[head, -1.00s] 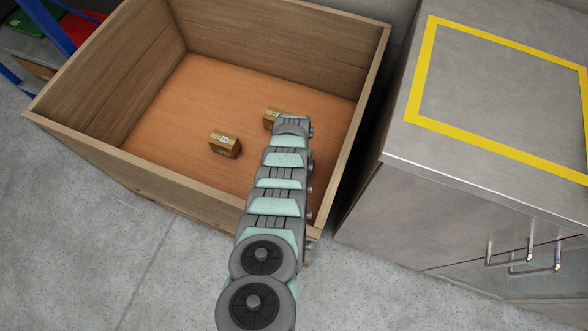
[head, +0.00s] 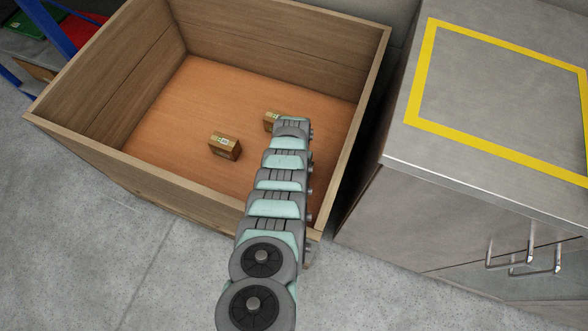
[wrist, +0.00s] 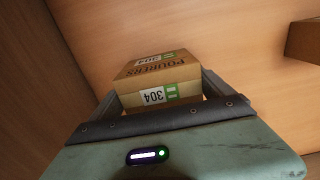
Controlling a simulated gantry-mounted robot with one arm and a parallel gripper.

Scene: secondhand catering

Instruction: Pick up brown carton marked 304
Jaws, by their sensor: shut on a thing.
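The brown carton marked 304 (wrist: 155,80) shows in the wrist view, with "304" and a green label on its near side and "POURERS" on top. My gripper (wrist: 160,92) is shut on it, one finger at each side. In the head view, a corner of this carton (head: 269,120) shows past the end of my arm; the rest and my gripper's fingers are hidden there. I cannot tell whether the carton touches the crate floor.
A second brown carton (head: 225,146) lies on the floor of the wooden crate (head: 110,158), left of my arm; it also shows at the wrist view's right edge (wrist: 304,40). A metal cabinet (head: 395,220) with a yellow-outlined square stands right of the crate.

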